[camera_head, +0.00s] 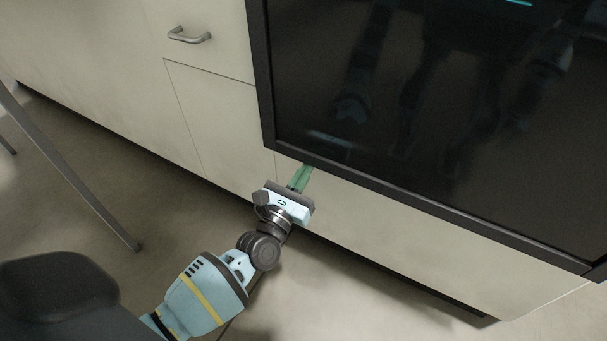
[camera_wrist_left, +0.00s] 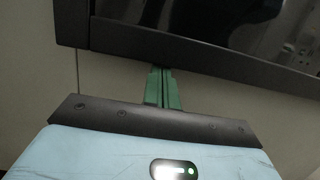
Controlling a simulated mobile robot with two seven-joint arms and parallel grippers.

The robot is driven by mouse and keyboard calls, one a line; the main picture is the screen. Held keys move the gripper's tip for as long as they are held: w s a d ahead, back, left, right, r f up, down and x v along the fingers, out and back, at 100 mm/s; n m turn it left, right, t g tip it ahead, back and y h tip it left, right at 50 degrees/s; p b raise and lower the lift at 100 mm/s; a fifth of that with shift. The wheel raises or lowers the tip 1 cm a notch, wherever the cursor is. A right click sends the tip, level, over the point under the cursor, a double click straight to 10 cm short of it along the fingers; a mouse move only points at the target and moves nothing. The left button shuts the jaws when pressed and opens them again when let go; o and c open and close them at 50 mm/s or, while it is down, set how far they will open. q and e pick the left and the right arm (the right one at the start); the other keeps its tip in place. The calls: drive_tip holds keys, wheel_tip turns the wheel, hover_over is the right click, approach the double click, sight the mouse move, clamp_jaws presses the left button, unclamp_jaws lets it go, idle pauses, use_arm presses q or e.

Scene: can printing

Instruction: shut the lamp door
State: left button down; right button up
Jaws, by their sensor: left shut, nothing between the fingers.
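The lamp door (camera_head: 430,194) is a large dark glossy panel with a black frame, in front of the pale cabinet at the upper right of the head view. Its lower left corner and bottom edge also show in the left wrist view (camera_wrist_left: 122,40). My left gripper (camera_head: 305,172) has green fingers, shut and empty. Their tips are at the door's bottom edge, near its lower left corner. They show from behind in the left wrist view (camera_wrist_left: 162,75). I cannot tell whether they touch the frame. The door's hinge and any gap behind it are not visible. My right gripper is out of view.
The pale cabinet front (camera_head: 215,125) runs behind the door and has a metal handle (camera_head: 189,36) at upper left. A thin grey metal leg (camera_head: 75,175) and a dark rounded seat-like shape (camera_head: 58,284) stand at the left. Floor between them is clear.

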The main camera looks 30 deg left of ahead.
use_arm(q)
wheel_tip(320, 180, up, 26)
drive_tip(key=p, duration=1.6)
wheel_tip(320, 180, up, 22)
drive_tip(key=p, duration=1.8)
hover_over(308, 59)
drive_tip(key=s, duration=0.1)
wheel_tip(308, 59, up, 8)
drive_tip(key=p, duration=0.6)
drive_tip(key=shift+p, duration=0.35)
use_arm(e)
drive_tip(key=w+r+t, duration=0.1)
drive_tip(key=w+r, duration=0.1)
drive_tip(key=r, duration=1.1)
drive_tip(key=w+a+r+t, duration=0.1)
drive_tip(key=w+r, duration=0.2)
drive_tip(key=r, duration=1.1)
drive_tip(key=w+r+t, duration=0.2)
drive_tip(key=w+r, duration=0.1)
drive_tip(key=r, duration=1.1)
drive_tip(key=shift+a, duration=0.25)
